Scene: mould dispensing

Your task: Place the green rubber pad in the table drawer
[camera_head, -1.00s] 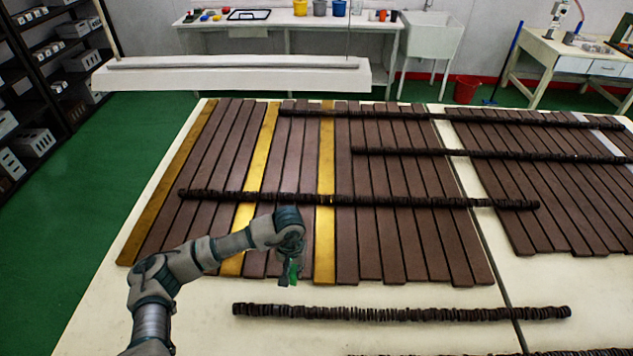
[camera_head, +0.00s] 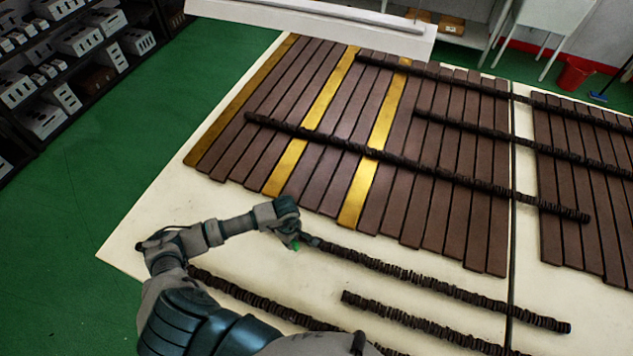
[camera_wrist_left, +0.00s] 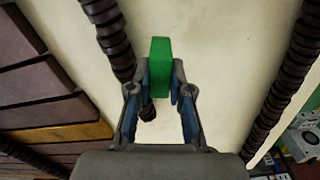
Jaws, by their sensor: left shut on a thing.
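The green rubber pad (camera_wrist_left: 160,62) stands between the fingers of my left gripper (camera_wrist_left: 161,95) in the left wrist view, which is shut on it. In the head view my left gripper (camera_head: 294,240) is over the cream table top, just left of the end of a dark ribbed strip, and only a small bit of the green pad (camera_head: 296,246) shows below it. No table drawer can be made out. My right gripper is not in view.
The cream table (camera_head: 150,215) carries brown slats (camera_head: 440,215), several gold slats (camera_head: 375,165) and rows of dark ribbed strips (camera_head: 440,285). A white beam (camera_head: 320,22) spans the back. Shelving (camera_head: 65,60) stands at the left on green floor (camera_head: 120,150).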

